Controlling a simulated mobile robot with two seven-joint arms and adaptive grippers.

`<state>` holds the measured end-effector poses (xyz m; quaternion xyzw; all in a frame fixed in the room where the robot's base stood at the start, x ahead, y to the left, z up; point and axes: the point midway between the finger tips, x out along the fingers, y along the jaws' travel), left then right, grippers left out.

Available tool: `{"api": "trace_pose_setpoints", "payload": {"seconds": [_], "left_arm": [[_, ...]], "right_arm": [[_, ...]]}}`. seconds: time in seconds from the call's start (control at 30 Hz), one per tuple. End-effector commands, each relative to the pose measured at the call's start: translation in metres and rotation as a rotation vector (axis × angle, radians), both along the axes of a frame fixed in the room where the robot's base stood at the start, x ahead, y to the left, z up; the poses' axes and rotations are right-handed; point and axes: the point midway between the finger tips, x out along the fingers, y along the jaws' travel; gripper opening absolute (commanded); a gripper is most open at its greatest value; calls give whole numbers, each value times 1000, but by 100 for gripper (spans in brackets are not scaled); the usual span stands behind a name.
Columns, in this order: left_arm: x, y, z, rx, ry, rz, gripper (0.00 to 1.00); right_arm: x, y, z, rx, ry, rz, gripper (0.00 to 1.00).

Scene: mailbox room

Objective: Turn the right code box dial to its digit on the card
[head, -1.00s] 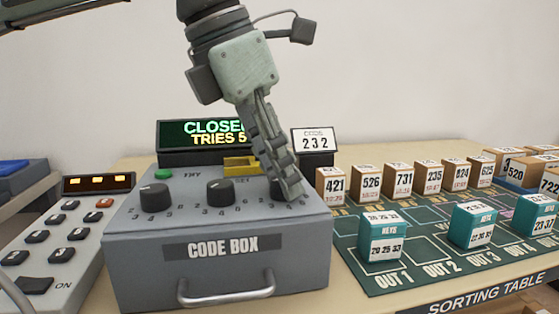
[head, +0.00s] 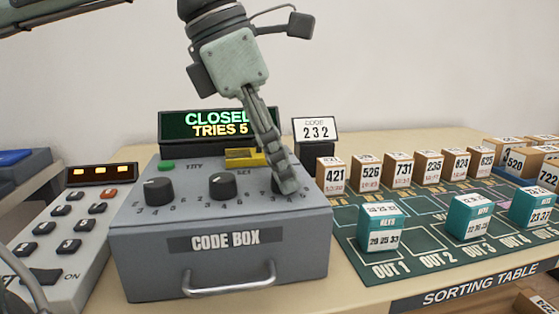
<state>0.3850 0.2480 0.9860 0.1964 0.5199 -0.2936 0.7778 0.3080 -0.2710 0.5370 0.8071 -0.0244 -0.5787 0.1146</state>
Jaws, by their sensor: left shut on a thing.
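The grey code box (head: 222,270) stands on the table with three black dials on its sloped top: the left dial (head: 158,191), the middle dial (head: 222,186) and the right dial (head: 279,183). My left gripper (head: 287,187) comes down from above and is shut on the right dial, hiding most of it and many of its digits. I cannot read where its pointer stands. The code card (head: 317,131) behind the box reads 2 3 2. The display (head: 217,124) reads CLOSED, TRIES 5, partly covered by the gripper. My right gripper is not in view.
A green button (head: 166,165) and a yellow part (head: 245,158) sit at the box's back. A keypad (head: 67,222) stands at left. Numbered boxes (head: 334,175) and teal key blocks (head: 381,229) stand on the green sorting mat (head: 412,243) at right. A handle (head: 228,287) juts from the front.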

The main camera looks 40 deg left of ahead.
Motion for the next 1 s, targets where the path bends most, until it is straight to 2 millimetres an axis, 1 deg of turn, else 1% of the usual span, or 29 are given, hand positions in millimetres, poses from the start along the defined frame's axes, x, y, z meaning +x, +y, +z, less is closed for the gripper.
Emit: {"api": "trace_pose_setpoints", "payload": {"seconds": [0.03,0.17,0.2,0.47,0.57,0.67,0.9,1.0], "left_arm": [[0,0,0,1,-1,-1,31],[0,0,0,0,0,-1,48],[0,0,0,0,0,0,49],[0,0,1,0,-1,0,49],[-1,2,7,0,-2,2,49],[-5,5,21,-1,-6,2,49],[-20,18,68,-1,-5,2,49],[-26,23,86,0,-4,2,49]], "right_arm": [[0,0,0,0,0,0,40],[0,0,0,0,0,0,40],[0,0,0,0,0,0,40],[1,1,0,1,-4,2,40],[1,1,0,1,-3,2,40],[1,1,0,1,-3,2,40],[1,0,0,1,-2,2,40],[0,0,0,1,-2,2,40]]}}
